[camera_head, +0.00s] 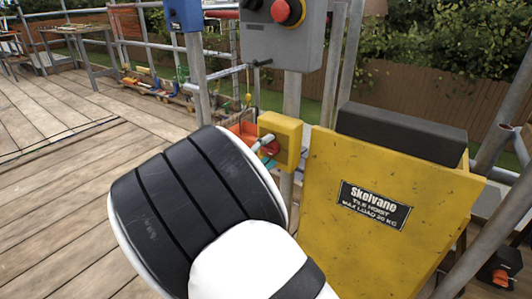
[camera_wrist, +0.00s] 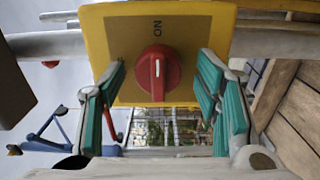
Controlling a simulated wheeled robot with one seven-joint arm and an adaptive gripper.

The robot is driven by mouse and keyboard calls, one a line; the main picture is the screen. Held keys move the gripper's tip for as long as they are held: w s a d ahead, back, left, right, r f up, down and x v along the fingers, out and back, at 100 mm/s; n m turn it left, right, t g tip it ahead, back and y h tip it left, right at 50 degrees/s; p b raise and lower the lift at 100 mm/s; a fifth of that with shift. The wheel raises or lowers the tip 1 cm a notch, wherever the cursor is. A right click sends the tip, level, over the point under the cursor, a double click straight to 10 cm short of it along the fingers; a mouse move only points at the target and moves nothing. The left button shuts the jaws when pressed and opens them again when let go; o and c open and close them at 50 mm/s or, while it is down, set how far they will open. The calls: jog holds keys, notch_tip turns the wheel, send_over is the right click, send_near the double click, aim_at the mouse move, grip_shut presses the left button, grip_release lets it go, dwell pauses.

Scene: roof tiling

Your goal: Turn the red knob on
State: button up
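The red knob (camera_wrist: 158,74) sits on the face of a yellow switch box (camera_wrist: 218,40). Its short white mark runs up and down in the wrist view, in line with the sideways lettering "ON" (camera_wrist: 157,29) above it. My gripper (camera_wrist: 163,80) is open, its green-padded fingers on the left and right of the knob with visible gaps. I cannot tell how far the fingertips are from the box face. In the head view the yellow box (camera_head: 289,136) is on a post, and my arm and a fingertip partly hide the knob.
A yellow tile hoist (camera_head: 345,250) with a dark block on top stands right of the box. Above is a grey control box (camera_head: 283,45) with a red push button (camera_head: 289,12). Metal scaffold poles surround these. Wooden decking (camera_head: 60,190) at left is open.

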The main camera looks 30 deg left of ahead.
jog(key=s, duration=1.2)
jog(key=shift+a, duration=0.45)
